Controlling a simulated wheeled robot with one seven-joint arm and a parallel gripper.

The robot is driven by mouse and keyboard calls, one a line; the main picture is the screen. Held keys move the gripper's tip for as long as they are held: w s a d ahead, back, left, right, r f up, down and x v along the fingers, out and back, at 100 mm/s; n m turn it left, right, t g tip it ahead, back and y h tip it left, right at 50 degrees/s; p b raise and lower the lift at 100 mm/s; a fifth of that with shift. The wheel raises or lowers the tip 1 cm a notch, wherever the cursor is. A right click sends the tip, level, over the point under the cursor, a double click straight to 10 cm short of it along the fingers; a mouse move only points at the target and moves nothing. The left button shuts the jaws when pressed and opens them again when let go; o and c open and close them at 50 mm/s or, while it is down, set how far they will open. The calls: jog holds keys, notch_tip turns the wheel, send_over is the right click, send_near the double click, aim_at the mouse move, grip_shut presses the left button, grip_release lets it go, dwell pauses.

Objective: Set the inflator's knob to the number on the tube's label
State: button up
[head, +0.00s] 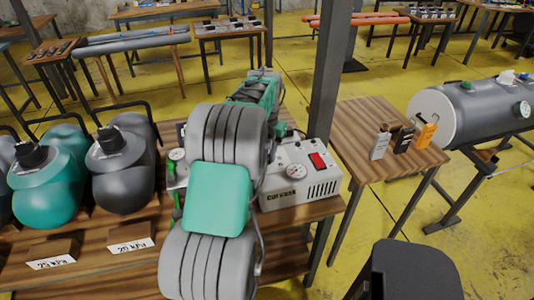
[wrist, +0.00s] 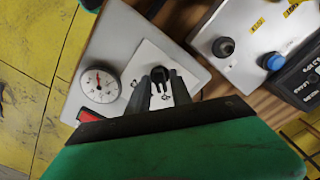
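The inflator (head: 300,178) is a pale grey box with a round gauge and a red switch, on the wooden bench in the head view. Its top also shows in the wrist view (wrist: 115,45), with a gauge (wrist: 100,85), a red switch (wrist: 88,116) and a white dial panel. A small black knob (wrist: 157,74) shows there at my gripper's fingertips. My gripper (wrist: 163,82) is over the panel; contact and finger gap are unclear.
Teal and dark grey canisters (head: 122,165) stand left on the bench, behind wooden blocks with labels reading 25 kPa (head: 52,262) and 20 kPa (head: 130,245). A side table (head: 365,125) carries several small tags. A dark post (head: 328,80) rises behind the inflator.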

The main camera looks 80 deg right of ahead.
aim_at(267, 156)
jog(key=shift+o, duration=0.9)
notch_tip(267, 156, up, 8)
jog(key=shift+f+b, duration=0.1)
jog(key=shift+b, duration=0.3)
